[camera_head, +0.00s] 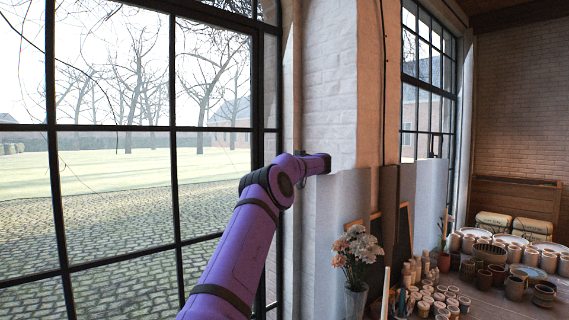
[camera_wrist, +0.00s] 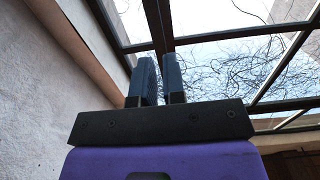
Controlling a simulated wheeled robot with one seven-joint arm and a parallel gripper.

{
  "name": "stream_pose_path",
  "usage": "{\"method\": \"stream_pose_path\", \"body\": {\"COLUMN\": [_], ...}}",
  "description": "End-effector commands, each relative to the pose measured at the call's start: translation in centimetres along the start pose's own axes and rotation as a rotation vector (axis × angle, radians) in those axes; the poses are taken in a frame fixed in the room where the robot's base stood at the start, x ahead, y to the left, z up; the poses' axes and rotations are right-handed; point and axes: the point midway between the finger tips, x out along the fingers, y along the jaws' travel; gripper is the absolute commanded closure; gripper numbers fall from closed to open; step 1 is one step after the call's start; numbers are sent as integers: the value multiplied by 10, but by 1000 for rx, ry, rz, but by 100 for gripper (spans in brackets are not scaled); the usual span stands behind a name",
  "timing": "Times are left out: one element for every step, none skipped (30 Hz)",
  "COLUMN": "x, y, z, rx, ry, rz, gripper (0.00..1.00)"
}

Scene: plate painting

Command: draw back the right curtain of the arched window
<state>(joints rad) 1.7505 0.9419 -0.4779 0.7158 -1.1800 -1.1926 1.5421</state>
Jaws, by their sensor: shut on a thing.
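The tall dark-framed window (camera_head: 172,128) fills the left of the head view, with its right edge beside a pale brick pier (camera_head: 330,75). No curtain cloth can be made out clearly in either view. My purple arm reaches up to the pier, and my gripper (camera_head: 326,163) is at its end, close to the pier's face right of the window. In the wrist view my gripper (camera_wrist: 160,72) points up at the window bars, its two fingers close together with a narrow gap. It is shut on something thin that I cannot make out.
A vase of flowers (camera_head: 357,262) stands below and right of my gripper. Pots (camera_head: 515,285) and several small jars crowd the right side. Pale grey panels (camera_head: 341,225) stand against the wall. A second window (camera_head: 428,80) is farther back. A pale wall (camera_wrist: 40,95) is close at left.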

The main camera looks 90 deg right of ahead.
Motion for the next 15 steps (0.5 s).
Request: {"method": "stream_pose_path", "body": {"x": [1,1,1,1,1,1,1,1,2,2,2,2,2,2,2], "y": [2,4,5,6,7,8,9,9,9,9,9,9,9,9,9], "z": [-2,-2,-2,-2,-2,-2,-2,-2,-3,-3,-3,-3,-3,-4,-4], "rx": [-1,-2,-1,-1,-1,0,0,0,-1,-1,-1,-1,-1,-1,-1], "ry": [4,4,4,4,4,4,4,4,5,5,5,5,5,5,5], "rz": [-1,-1,0,-1,-1,-1,-1,-1,-1,-2,-2,-2,-2,-2,-2], "gripper": [100,100,100,100,100,100,100,100,100,100,100,100,100,100,100]}}
